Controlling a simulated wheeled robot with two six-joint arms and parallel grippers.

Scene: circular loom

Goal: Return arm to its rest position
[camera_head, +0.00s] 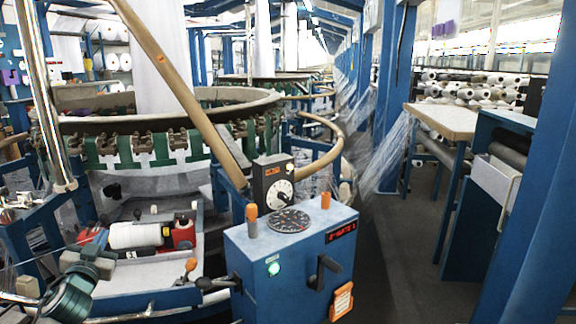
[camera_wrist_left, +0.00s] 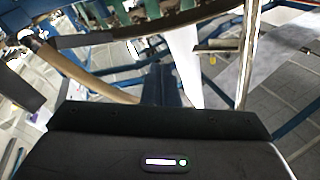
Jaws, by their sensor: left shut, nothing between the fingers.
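My left gripper (camera_head: 98,262) is at the lower left of the head view, at the end of the grey and teal arm that comes in from the left. It is shut with nothing in it. It is in front of the loom's pale tray (camera_head: 140,275), left of the blue control box (camera_head: 290,265). I cannot tell whether it touches the tray. In the left wrist view, a dark housing (camera_wrist_left: 150,140) with a small lit indicator fills the bottom, and the fingertips are not clear. My right gripper is not in view.
The circular loom (camera_head: 130,150) stands behind. A tan pole (camera_head: 180,80) slants across it and a metal pole (camera_head: 42,90) stands at left. A white spool (camera_head: 135,235) lies on the tray. The aisle floor (camera_head: 400,260) is clear at right.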

